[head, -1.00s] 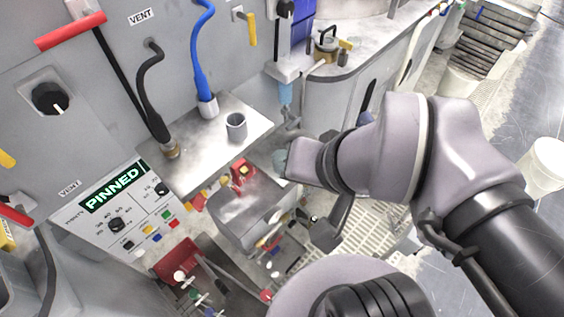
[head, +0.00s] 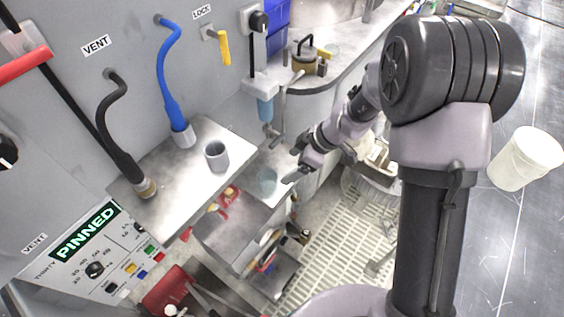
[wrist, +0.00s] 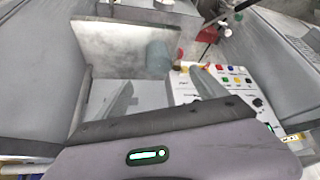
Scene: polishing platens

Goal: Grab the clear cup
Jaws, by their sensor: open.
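The clear cup (head: 266,181) is a translucent bluish cup standing on a pale lower ledge, below and right of the metal shelf. In the wrist view the clear cup (wrist: 157,57) shows ahead of the fingers, between their tips in the picture. My gripper (head: 291,166) is just right of the cup in the head view, its fingers spread toward it. In the wrist view my gripper (wrist: 161,80) is open, with nothing between its fingers. I see no contact with the cup.
A grey cup (head: 216,156) stands on the metal shelf (head: 215,187) to the left. A blue hose (head: 168,85) and a black hose (head: 118,130) run down to that shelf. A tap-like fitting (head: 281,110) stands close behind my gripper. A white bucket (head: 525,158) is far right.

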